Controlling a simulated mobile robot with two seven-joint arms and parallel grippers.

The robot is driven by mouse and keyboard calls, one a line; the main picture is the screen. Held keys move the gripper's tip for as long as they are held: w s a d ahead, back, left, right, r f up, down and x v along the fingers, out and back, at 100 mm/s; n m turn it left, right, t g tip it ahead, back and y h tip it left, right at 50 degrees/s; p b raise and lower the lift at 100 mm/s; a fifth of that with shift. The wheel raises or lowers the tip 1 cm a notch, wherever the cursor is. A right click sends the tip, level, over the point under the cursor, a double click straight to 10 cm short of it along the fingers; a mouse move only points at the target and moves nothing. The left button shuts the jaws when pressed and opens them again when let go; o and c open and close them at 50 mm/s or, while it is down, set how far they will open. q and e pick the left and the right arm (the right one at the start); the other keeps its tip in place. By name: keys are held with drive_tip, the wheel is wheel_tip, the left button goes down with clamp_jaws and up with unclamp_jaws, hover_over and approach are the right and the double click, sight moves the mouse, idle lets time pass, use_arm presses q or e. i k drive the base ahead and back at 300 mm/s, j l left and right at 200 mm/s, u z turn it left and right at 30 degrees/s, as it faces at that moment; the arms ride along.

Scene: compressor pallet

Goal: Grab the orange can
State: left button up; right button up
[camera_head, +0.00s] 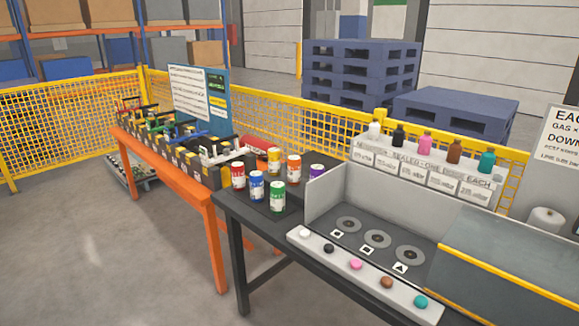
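Several small cans with white labels stand in a cluster at the left end of the dark table. The orange can (293,169) is upright in the back part of the cluster. A yellow can (274,160) stands to its left, a purple can (317,172) to its right, and a green can (277,196) in front of it. A blue can (257,187) and a red can (238,176) stand further left. Neither of my grippers shows in the head view.
The dark table (240,222) holds a grey tray with round pads and a row of coloured buttons (356,264). Coloured bottles (425,145) stand on a ledge behind. An orange bench (207,200) with tools is at the left.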

sight(294, 162)
drive_tip(key=i+j, duration=0.35)
drive_tip(key=i+j+z, duration=0.15)
drive_tip(key=i+j, duration=0.15)
drive_tip(key=j, duration=0.15)
drive_tip(key=i+j, duration=0.3)
drive_tip(key=j, duration=0.15)
drive_tip(key=i+j+z, duration=0.15)
drive_tip(key=i+j, duration=0.15)
drive_tip(key=j, duration=0.15)
